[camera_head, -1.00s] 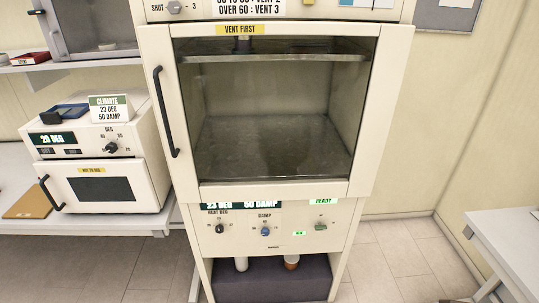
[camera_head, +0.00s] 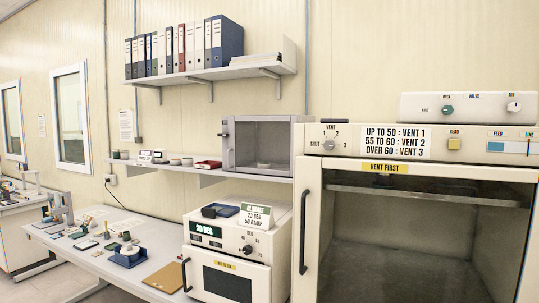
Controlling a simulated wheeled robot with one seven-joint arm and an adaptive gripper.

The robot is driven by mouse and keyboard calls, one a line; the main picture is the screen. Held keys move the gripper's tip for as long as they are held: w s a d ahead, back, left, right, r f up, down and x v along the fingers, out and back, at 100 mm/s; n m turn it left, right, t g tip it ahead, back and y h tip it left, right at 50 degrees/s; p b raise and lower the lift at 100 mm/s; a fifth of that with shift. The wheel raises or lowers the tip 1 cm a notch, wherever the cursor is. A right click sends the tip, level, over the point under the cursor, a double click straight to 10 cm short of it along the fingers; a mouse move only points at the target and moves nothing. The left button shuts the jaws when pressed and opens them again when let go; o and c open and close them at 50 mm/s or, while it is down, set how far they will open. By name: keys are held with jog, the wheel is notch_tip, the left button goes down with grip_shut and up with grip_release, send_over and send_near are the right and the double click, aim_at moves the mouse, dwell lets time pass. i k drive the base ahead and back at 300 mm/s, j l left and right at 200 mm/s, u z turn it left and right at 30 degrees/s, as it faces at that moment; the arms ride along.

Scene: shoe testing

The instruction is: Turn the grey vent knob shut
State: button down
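The grey vent knob (camera_head: 328,145) is on the upper panel of the tall cream cabinet (camera_head: 306,230), left of a white sign listing vent settings. Marks for SHUT, 1, 2 and 3 surround it, with SHUT on its left. It is too small to tell which mark it points to. The cabinet's glass door is closed and carries a yellow VENT FIRST label (camera_head: 384,168). My gripper is not in view.
A box with a green valve knob (camera_head: 447,110) stands on top of the cabinet. A yellow button (camera_head: 454,144) is right of the sign. A smaller cream oven (camera_head: 228,260) stands at left on a white bench. Shelves with binders hang above.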

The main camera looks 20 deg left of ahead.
aim_at(328, 145)
jog(key=u, duration=0.85)
